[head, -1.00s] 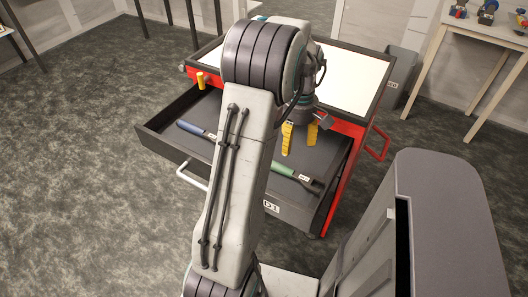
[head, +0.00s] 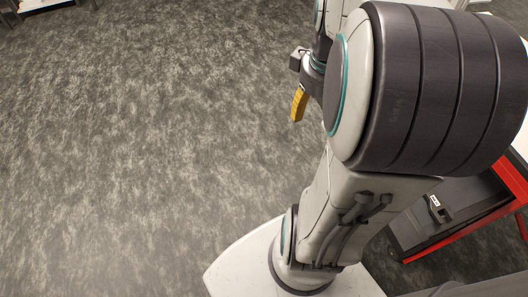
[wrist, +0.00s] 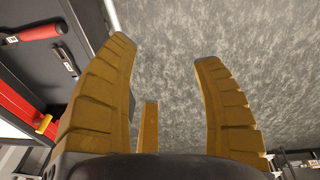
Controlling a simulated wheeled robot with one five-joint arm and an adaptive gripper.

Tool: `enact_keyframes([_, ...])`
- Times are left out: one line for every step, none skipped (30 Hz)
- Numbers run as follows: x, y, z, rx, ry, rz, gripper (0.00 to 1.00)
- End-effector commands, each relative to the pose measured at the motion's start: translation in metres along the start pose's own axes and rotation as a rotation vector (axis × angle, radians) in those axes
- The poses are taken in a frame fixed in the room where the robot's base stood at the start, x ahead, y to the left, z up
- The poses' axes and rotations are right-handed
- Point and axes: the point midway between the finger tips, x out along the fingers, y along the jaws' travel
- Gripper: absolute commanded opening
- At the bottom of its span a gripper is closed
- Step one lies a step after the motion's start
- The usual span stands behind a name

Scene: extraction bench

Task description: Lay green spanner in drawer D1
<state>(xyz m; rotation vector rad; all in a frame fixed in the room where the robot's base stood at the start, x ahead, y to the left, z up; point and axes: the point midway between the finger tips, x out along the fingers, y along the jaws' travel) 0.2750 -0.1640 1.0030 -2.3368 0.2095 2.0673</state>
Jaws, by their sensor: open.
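My gripper (head: 299,103) is in front of bare floor in the head view, one yellow finger showing beside my arm. In the wrist view my gripper (wrist: 160,50) is open, with nothing between its fingers. A dark open drawer (head: 410,235) shows at lower right in the head view, partly hidden by my arm. A small dark tool end with a white tag (head: 437,206) lies there; I cannot tell which tool it is. No green spanner can be made out now, and no D1 label is readable.
The red-edged cabinet (head: 478,218) stands at the right, mostly behind my arm. In the wrist view, a red-handled tool (wrist: 35,32) lies on a dark surface at upper left, near a red cabinet edge (wrist: 18,108). The carpeted floor (head: 130,150) at left is clear.

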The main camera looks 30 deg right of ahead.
Motion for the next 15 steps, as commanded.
enact_keyframes([-0.005, -0.026, -0.001, -0.029, 0.023, -0.002, 0.61])
enact_keyframes([-0.006, -0.038, 0.0, -0.035, 0.034, -0.005, 0.61])
enact_keyframes([-0.008, -0.054, 0.003, -0.043, 0.05, -0.01, 0.61])
enact_keyframes([-0.01, -0.066, 0.005, -0.05, 0.06, -0.014, 0.61])
enact_keyframes([-0.011, -0.077, 0.007, -0.056, 0.071, -0.019, 0.61])
enact_keyframes([-0.012, -0.09, 0.012, -0.062, 0.083, -0.026, 0.61])
enact_keyframes([-0.013, -0.099, 0.015, -0.067, 0.092, -0.032, 0.61])
enact_keyframes([-0.013, -0.107, 0.018, -0.071, 0.101, -0.037, 0.61])
enact_keyframes([-0.014, -0.117, 0.023, -0.076, 0.11, -0.045, 0.61])
enact_keyframes([-0.014, -0.123, 0.027, -0.08, 0.117, -0.051, 0.61])
enact_keyframes([-0.014, -0.129, 0.03, -0.083, 0.124, -0.057, 0.61])
enact_keyframes([-0.015, -0.136, 0.034, -0.087, 0.132, -0.064, 0.61])
enact_keyframes([-0.014, -0.14, 0.037, -0.089, 0.136, -0.069, 0.61])
enact_keyframes([-0.014, -0.144, 0.04, -0.091, 0.141, -0.074, 0.61])
enact_keyframes([-0.014, -0.148, 0.043, -0.094, 0.146, -0.08, 0.61])
